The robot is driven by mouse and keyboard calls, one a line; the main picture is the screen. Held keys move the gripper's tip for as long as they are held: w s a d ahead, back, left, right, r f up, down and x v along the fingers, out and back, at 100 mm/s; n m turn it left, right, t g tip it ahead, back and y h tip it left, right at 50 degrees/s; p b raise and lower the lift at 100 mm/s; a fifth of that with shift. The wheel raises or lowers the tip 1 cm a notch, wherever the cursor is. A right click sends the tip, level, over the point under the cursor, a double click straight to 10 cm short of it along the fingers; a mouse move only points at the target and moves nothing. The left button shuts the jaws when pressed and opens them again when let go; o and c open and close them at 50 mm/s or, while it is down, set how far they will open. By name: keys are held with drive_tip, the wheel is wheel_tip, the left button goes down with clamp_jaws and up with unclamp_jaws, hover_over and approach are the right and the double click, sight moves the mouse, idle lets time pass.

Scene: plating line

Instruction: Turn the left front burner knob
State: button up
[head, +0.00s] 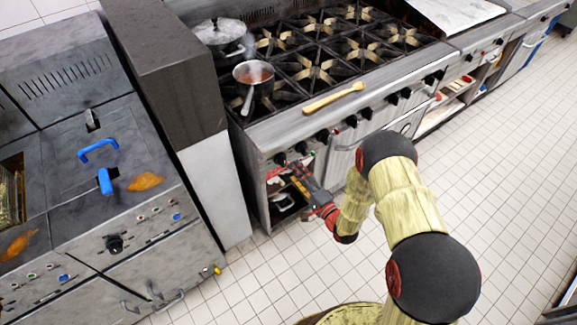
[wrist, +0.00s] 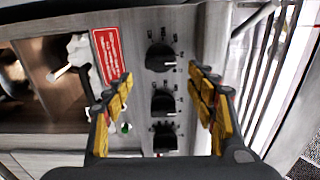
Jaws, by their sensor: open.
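The stove (head: 345,97) has a row of black knobs along its front edge. The leftmost knob (head: 280,159) and the one beside it (head: 301,147) are close to my gripper (head: 296,170). In the wrist view, three black knobs stand in a line on the grey panel: a far one (wrist: 160,58), a middle one (wrist: 163,101) and a near one (wrist: 165,138). My gripper (wrist: 160,85) is open, its yellow-padded fingers on either side of this line, with nothing gripped. I cannot tell which knob belongs to the left front burner, nor whether a finger touches the panel.
A red label (wrist: 108,54) and open shelf lie left of the knobs in the wrist view. A saucepan (head: 253,72), a lidded pot (head: 218,32) and a wooden spoon (head: 333,97) are on the stove. A fryer unit (head: 95,190) stands at left. Tiled floor is clear at right.

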drive_tip(key=v, duration=0.5)
idle(0.5)
